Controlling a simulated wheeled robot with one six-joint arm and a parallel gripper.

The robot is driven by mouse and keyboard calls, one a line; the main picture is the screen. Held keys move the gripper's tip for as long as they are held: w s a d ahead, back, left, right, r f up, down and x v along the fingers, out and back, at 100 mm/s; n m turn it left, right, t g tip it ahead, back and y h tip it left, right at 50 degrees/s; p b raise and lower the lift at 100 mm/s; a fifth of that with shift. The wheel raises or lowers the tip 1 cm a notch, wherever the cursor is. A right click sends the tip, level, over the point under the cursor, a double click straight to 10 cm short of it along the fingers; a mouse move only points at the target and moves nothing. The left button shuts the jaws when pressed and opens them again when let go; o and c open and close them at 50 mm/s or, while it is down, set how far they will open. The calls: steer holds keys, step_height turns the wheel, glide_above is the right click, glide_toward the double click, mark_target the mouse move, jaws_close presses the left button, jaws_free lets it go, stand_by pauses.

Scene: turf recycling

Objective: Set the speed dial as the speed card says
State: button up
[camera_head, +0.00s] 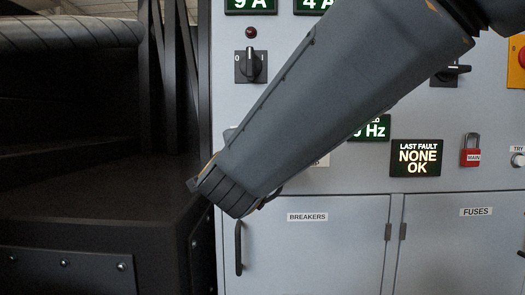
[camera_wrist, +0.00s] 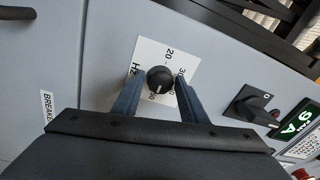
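In the wrist view the speed dial (camera_wrist: 160,76) is a round black knob with a white pointer mark, on a white plate (camera_wrist: 147,50) printed with Hz and numbers. 20 and 30 are legible, and another number by the pointer looks like 50. My gripper (camera_wrist: 158,76) has one blue-grey finger on each side of the knob, with gaps between the fingers and the knob, so it is open. How deep the fingertips reach is unclear. In the head view my arm hides the dial and gripper. A Hz display (camera_head: 375,127) is partly covered there. I see no readable speed card.
A black rotary switch (camera_head: 250,65) is left of my arm; it also shows in the wrist view (camera_wrist: 250,105). A fault display (camera_head: 416,157) reads NONE OK. A red padlock (camera_head: 471,156) hangs at right. Cabinet doors (camera_head: 320,245) with a handle (camera_head: 239,248) are below. Dark machinery stands left.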

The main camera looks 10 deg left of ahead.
steer(key=shift+o, duration=0.9)
steer(key=v, duration=0.7)
steer(key=shift+s, duration=0.4)
steer(key=shift+d, duration=0.15)
